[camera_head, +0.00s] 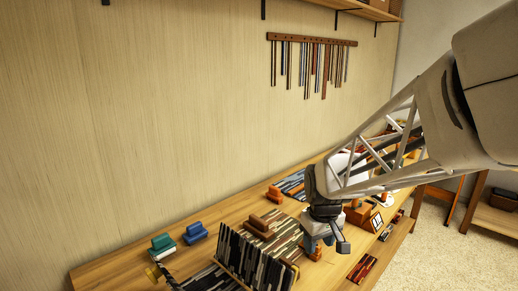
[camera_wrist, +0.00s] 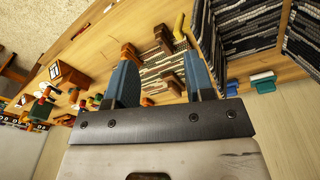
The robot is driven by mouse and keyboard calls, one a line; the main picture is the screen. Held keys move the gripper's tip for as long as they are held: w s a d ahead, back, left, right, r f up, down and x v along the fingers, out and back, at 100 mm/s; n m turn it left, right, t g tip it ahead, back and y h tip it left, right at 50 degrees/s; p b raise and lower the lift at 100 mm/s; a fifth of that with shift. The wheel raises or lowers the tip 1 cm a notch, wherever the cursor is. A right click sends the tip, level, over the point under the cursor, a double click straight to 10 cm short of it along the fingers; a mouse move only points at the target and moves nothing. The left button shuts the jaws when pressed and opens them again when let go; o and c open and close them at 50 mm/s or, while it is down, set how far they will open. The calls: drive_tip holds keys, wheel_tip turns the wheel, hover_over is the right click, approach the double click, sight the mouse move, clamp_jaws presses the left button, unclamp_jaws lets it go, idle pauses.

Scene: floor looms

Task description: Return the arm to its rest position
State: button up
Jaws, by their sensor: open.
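My gripper (camera_head: 320,236) is at the end of my arm, above the wooden bench (camera_head: 95,272) along the wall. In the wrist view my gripper (camera_wrist: 158,78) shows two blue fingers spread apart with nothing held between them. Below and beyond the fingers in that view lies a striped textile (camera_wrist: 160,68) with brown blocks (camera_wrist: 170,68) on it. The gripper appears to be above the bench top; the exact gap is hard to tell.
A green block (camera_head: 163,246) and a blue block (camera_head: 194,234) sit at the bench's left. A rack of dark striped textiles (camera_head: 245,255) stands left of the gripper. Hanging strips (camera_head: 312,65) and a shelf (camera_head: 360,10) are on the wall. Carpet (camera_head: 450,250) is clear at right.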

drive_tip(key=s+d+r+m, duration=0.1)
drive_tip(key=s+r+m, duration=0.1)
drive_tip(key=s, duration=0.9)
drive_tip(key=s+d+r+m+t, duration=0.1)
drive_tip(key=s+d+r+m, duration=0.1)
drive_tip(key=s, duration=1)
drive_tip(key=shift+r+m, duration=0.5)
drive_tip(key=shift+r, duration=0.3)
drive_tip(key=shift+d, duration=0.1)
idle(0.5)
